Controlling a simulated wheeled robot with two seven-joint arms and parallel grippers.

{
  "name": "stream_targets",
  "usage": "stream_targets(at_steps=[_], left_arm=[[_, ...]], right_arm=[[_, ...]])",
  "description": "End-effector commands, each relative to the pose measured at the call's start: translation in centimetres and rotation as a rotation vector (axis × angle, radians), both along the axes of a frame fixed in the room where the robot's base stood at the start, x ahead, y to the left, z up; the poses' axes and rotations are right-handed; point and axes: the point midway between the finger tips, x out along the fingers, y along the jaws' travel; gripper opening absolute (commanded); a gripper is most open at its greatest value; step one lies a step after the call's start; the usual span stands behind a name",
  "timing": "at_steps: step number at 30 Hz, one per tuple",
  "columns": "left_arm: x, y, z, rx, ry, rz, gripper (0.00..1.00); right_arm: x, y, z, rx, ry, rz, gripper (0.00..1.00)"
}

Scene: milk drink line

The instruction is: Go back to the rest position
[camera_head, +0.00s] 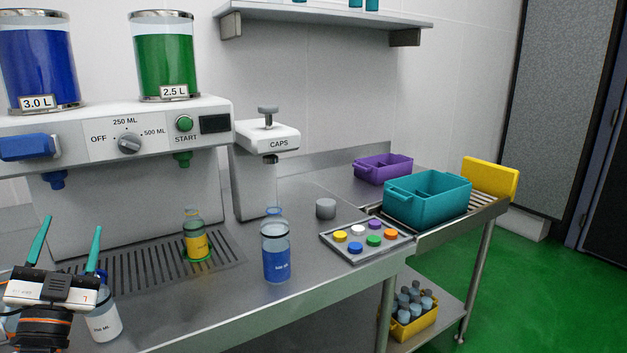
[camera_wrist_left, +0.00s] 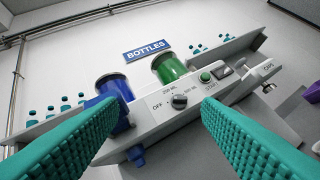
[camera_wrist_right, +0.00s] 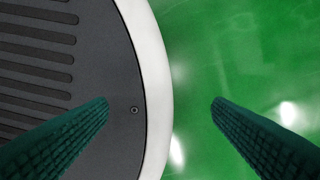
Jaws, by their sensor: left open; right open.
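My left gripper (camera_head: 72,224) is at the lower left of the head view, in front of the filling machine, with its teal fingers spread and nothing between them. In the left wrist view its fingers (camera_wrist_left: 160,106) are apart, with the machine seen beyond them. My right gripper is outside the head view. In the right wrist view its fingers (camera_wrist_right: 158,103) are apart and empty, above the green floor (camera_wrist_right: 230,60) and a dark round base with a pale rim, which looks like my own.
On the counter stand a blue-filled bottle (camera_head: 276,262), a yellow-filled bottle (camera_head: 195,247) on the drip grate, and a white-filled bottle (camera_head: 104,322) beside my left gripper. A cap tray (camera_head: 340,252), teal crate (camera_head: 428,207) and purple crate (camera_head: 368,174) are to the right.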

Motion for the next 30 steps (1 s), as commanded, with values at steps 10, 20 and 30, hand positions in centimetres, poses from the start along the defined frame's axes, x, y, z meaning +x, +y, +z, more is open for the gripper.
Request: stream_targets(at_steps=[10, 20, 30], left_arm=[[0.7, -1.2, -4.6, -0.074, 0.168, -0.017, 0.59], [0.1, -4.0, -14.2, -0.217, 0.507, -0.035, 0.59], [-9.4, -10.7, -31.2, -0.473, 1.187, -0.013, 0.59]], right_arm=[[1.7, 0.1, 0.1, 0.003, -0.026, 0.0, 0.74], [1.9, 0.1, 0.1, 0.003, -0.028, 0.0, 0.74], [1.5, 0.1, 0.1, 0.003, -0.022, 0.0, 0.74]])
